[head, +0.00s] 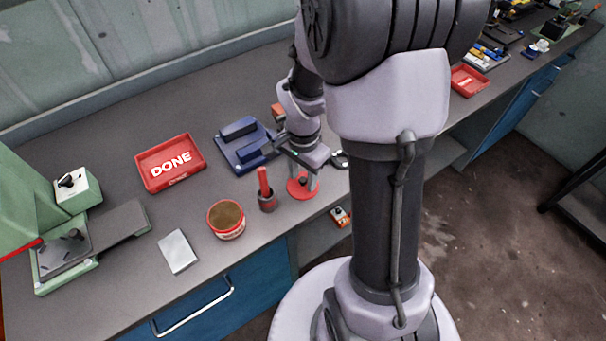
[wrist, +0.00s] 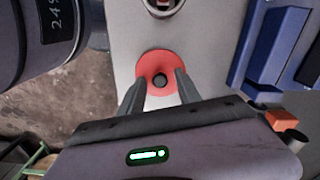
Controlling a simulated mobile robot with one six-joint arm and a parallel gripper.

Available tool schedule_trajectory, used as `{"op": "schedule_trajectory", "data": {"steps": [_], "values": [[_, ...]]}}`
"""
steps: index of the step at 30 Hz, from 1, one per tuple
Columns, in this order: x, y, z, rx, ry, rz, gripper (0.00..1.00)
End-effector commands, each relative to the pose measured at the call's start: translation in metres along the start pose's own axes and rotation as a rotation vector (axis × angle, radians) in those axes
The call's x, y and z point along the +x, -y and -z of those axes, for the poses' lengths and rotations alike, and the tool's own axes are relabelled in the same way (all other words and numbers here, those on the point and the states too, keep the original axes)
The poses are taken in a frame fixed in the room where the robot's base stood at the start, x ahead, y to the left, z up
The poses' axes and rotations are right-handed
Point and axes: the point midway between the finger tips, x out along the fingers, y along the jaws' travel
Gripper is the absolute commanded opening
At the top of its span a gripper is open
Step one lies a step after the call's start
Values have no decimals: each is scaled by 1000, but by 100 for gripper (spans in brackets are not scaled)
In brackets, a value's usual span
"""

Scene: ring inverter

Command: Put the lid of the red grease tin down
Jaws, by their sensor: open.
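The lid (head: 301,188) is a red disc with a dark knob, lying flat on the grey bench near its front edge. It also shows in the wrist view (wrist: 148,66). My gripper (head: 303,176) is directly above the lid. In the wrist view its open fingers (wrist: 160,84) stand on either side of the knob, with a gap visible around it. The red grease tin (head: 226,233) stands uncovered to the left, with brown grease inside.
A small pot with a red handle (head: 266,197) stands between tin and lid. A blue fixture (head: 238,157) and red DONE tray (head: 146,183) lie behind. A light grey block (head: 178,251) is left of the tin. The bench's front edge is close to the lid.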

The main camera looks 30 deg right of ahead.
Motion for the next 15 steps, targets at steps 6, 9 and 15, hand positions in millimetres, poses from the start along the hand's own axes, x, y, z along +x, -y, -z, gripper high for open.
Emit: {"op": "schedule_trajectory", "data": {"steps": [6,9,15], "values": [[-65,1,1,0,-3,5,40],[-91,1,1,-1,-4,4,40],[-120,1,-1,-4,-3,6,40]]}}
